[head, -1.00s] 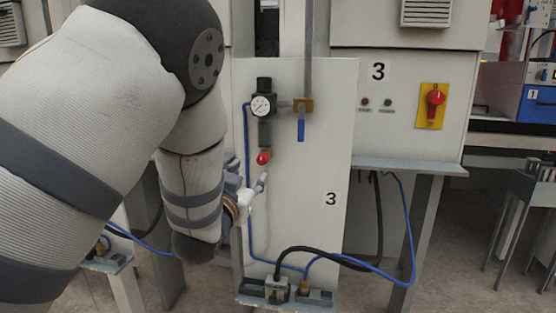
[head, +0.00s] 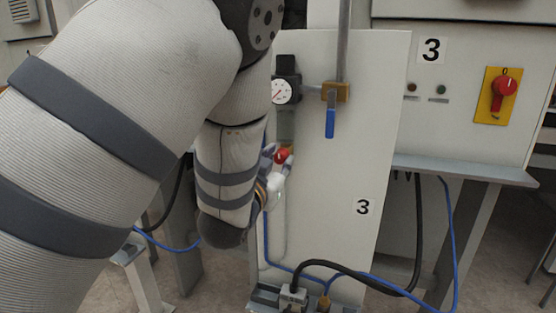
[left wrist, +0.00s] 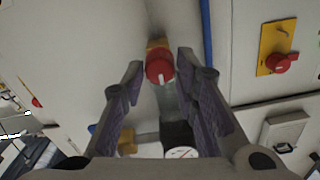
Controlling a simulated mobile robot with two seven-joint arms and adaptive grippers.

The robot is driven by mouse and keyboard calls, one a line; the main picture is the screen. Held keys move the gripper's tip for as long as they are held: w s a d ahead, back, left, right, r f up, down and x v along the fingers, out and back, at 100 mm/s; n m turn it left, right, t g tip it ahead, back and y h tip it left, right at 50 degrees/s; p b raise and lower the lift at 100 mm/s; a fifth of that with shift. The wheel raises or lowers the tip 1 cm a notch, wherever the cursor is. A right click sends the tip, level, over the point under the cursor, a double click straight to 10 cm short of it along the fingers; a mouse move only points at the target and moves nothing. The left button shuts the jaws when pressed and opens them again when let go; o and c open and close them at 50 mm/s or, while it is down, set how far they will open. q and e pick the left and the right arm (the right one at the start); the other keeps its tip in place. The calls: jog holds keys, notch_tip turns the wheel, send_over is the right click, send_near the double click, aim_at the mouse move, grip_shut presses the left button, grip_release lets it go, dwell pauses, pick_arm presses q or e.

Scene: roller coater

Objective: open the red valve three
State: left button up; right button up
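The red valve (head: 282,155) is a small round red knob below the pressure gauge (head: 281,92) on the white panel marked 3. In the left wrist view the red valve (left wrist: 159,68) shows with a white mark on its face and a yellow-brown fitting behind it. My left gripper (head: 275,165) is at the valve; in the wrist view its open fingers (left wrist: 160,72) stand on either side of the knob, with gaps visible. The gripper partly hides the valve in the head view. My right gripper is not in view.
A blue-handled lever (head: 330,122) hangs right of the gauge on a brass fitting. A red rotary switch on a yellow plate (head: 497,96) is farther right on the cabinet. Blue and black hoses run below the panel. A grey ledge (head: 465,170) juts out at right.

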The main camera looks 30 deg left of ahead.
pick_arm(q)
grip_shut()
jog(key=n, duration=0.3)
jog(key=shift+a+n, duration=0.1)
jog(key=shift+n, duration=0.2)
jog(key=n, duration=0.4)
jog(key=shift+n, duration=0.4)
jog(key=n, duration=0.4)
jog(key=shift+a, duration=0.1)
jog(key=shift+n, duration=2.7)
